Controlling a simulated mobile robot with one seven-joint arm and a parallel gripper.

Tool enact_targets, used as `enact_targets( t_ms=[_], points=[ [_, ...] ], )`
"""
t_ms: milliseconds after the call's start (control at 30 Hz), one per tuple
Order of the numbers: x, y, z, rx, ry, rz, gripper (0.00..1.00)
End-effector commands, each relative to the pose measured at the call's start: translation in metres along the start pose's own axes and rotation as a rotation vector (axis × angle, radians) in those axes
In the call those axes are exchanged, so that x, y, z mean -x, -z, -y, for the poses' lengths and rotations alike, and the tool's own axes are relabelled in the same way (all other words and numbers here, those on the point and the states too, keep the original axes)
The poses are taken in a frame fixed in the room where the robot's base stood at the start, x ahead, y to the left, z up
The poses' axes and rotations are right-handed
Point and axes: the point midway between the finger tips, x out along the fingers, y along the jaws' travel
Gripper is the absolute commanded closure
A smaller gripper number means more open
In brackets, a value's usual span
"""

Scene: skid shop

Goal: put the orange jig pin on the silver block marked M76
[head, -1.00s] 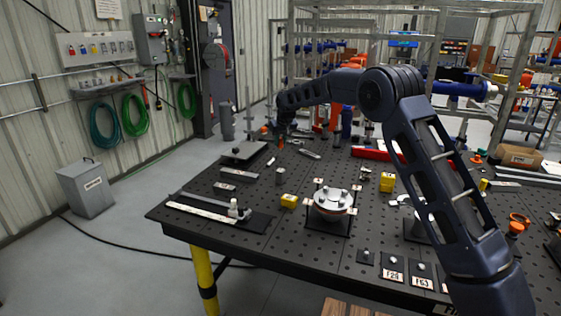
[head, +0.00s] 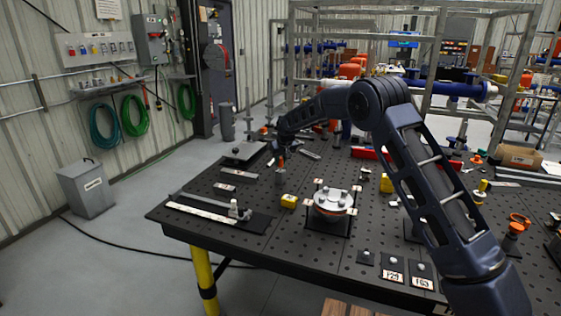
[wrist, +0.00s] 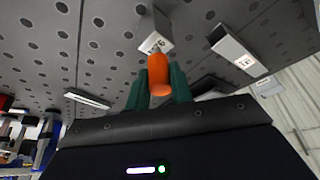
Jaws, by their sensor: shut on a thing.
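My gripper (wrist: 157,88) is shut on the orange jig pin (wrist: 158,70), which stands out between the green fingers. In the head view the gripper (head: 281,155) is over the far left part of the table, with the orange pin (head: 282,161) pointing down. A small silver block (wrist: 153,32) with a white label lies just beyond the pin's tip in the wrist view; the pin partly covers the label. In the head view this small block (head: 280,178) stands below the gripper. Another silver block (wrist: 236,50) with a label lies beside it. I cannot read M76 on either.
The dark perforated table (head: 255,210) carries flat silver bars (head: 225,187), a yellow block (head: 289,201) and a round flange fixture (head: 333,203) nearer the front. A raised plate (head: 243,152) is at the far left. Bare table surrounds the small block.

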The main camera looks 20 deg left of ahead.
Motion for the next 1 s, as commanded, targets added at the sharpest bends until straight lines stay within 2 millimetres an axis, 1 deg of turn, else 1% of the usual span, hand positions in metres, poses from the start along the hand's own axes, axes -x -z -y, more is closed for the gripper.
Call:
enact_targets(
  t_ms=[167, 200, 267, 300, 567, 667, 767, 833, 1000],
  points=[
    [-0.002, -0.001, 0.0, 0.0, 0.0, 0.001, 1.0],
    [-0.003, -0.001, 0.0, 0.0, 0.0, 0.001, 0.75],
    [-0.003, -0.001, 0.0, 0.0, 0.0, 0.001, 0.64],
    [-0.003, -0.001, 0.0, 0.0, 0.0, 0.001, 0.56],
    [-0.002, -0.001, 0.0, 0.0, 0.0, 0.001, 0.55],
    [0.001, 0.0, 0.0, 0.001, 0.0, 0.0, 0.55],
    [0.01, 0.0, 0.0, 0.0, 0.0, 0.0, 0.55],
    [0.02, 0.0, 0.0, 0.001, 0.0, 0.0, 0.55],
    [0.054, 0.001, 0.0, 0.001, 0.0, -0.002, 0.55]
  ],
)
